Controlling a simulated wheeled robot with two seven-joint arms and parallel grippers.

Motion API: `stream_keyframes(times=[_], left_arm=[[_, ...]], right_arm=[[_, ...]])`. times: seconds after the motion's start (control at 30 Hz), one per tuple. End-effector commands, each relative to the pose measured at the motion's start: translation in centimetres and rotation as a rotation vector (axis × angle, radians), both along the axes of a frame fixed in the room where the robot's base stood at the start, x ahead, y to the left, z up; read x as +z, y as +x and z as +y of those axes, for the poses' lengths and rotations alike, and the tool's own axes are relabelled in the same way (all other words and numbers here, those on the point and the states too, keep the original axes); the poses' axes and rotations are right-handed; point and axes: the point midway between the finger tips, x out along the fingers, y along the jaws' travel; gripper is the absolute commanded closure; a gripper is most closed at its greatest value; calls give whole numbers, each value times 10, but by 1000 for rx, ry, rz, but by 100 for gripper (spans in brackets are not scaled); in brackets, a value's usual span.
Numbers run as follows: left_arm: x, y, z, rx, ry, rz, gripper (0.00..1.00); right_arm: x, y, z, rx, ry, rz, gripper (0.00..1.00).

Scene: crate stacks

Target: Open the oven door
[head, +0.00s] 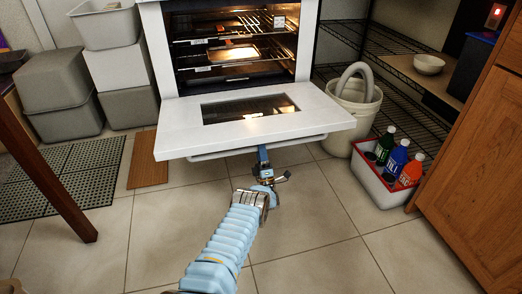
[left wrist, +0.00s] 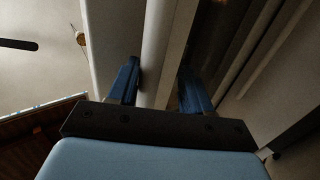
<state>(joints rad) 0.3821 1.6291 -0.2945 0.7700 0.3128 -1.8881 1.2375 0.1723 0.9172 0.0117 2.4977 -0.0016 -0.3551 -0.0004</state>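The white oven door (head: 178,139) is folded down and lies about level, its window facing up. The oven interior (head: 238,50) is lit, with racks showing. A pale bar handle (head: 205,156) runs under the door's front edge. My left gripper (head: 263,155) is at the handle near the middle of that edge, its tips partly hidden by the door. In the left wrist view my left gripper (left wrist: 160,88) has its blue fingers on either side of the handle (left wrist: 157,50). The left finger is close against the bar, and a gap shows beside the right finger. My right gripper is not in view.
Grey bins (head: 55,85) are stacked left of the oven. A white bucket (head: 350,115) and a red-rimmed caddy (head: 378,183) with bottles stand right of the door. A wooden cabinet (head: 478,180) fills the right side. The tiled floor before the door is clear.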

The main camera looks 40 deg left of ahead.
Motion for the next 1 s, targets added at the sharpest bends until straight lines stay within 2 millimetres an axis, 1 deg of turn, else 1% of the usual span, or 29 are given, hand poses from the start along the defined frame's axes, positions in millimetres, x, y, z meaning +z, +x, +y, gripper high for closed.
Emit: stream_keyframes(times=[0.47, 0.57, 0.8, 0.9, 1.0], left_arm=[[-2, 0, -3, -3, 1, 1, 53], [-10, -4, -7, -3, -2, 3, 53], [-44, -22, -28, -3, -3, 4, 53], [-54, -28, -34, -1, -2, 4, 53], [-58, -31, -37, -1, -2, 3, 53]], right_arm=[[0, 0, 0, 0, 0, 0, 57], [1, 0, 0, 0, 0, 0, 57], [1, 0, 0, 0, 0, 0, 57], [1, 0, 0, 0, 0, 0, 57], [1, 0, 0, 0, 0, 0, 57]])
